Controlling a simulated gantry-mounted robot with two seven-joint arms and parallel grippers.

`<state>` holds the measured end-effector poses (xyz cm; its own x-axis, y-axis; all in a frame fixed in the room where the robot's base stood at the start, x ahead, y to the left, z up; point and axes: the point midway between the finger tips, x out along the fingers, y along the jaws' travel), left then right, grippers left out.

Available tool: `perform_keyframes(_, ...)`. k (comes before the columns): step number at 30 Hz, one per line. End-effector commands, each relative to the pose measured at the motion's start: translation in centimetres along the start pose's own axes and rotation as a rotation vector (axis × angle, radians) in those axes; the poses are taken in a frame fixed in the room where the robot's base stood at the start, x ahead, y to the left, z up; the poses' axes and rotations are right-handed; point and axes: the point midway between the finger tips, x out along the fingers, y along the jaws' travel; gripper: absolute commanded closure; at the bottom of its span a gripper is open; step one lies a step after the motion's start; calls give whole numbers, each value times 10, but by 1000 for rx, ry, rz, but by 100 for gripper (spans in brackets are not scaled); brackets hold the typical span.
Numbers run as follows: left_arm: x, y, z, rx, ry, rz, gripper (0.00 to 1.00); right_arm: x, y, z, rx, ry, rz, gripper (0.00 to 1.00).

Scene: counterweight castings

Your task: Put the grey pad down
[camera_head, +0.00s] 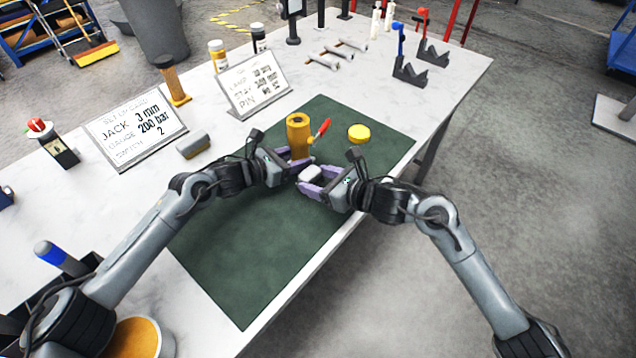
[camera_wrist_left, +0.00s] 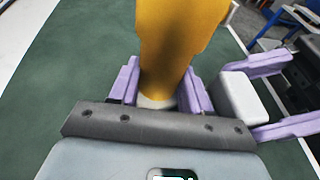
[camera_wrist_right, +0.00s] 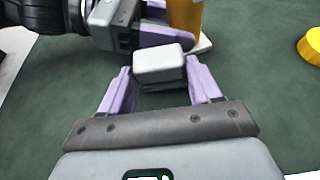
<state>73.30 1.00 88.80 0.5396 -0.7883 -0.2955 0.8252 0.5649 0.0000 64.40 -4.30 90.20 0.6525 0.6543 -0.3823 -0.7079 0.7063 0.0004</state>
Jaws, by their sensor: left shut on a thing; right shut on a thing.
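The grey pad (camera_head: 310,174), a small pale block, is held between the fingers of my right gripper (camera_head: 312,181). It shows in the right wrist view (camera_wrist_right: 160,64) and beside the jack in the left wrist view (camera_wrist_left: 243,98). I cannot tell how high it is above the green mat. My left gripper (camera_head: 288,166) is shut on the lower part of an upright yellow jack (camera_head: 297,127) with a red lever (camera_head: 321,129). In the left wrist view, the jack (camera_wrist_left: 178,45) stands between the fingers. The two grippers are close together.
The green mat (camera_head: 245,265) is largely bare at the front left. A yellow disc (camera_head: 359,134) lies on it, right of the jack. Two sign cards (camera_head: 135,128) (camera_head: 253,83) and a grey brush-like block (camera_head: 193,145) stand to the left. The table edge runs close under my right arm.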

Motion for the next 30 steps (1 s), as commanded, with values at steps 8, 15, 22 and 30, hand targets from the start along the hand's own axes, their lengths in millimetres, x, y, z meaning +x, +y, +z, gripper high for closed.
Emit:
perform_keyframes(8, 0, 0, 0, 0, 0, -1, 100, -23, -1, 56, -7, -5, -4, 72)
perform_keyframes(15, 0, 0, 0, 0, 0, -1, 100, -44, 0, 106, -6, -4, -3, 72)
perform_keyframes(22, 0, 0, 0, 0, 0, -1, 100, -57, 0, 138, -2, -1, -2, 72)
perform_keyframes(30, 0, 0, 0, 0, 0, -1, 100, -65, 13, 165, -28, -2, 60, 72)
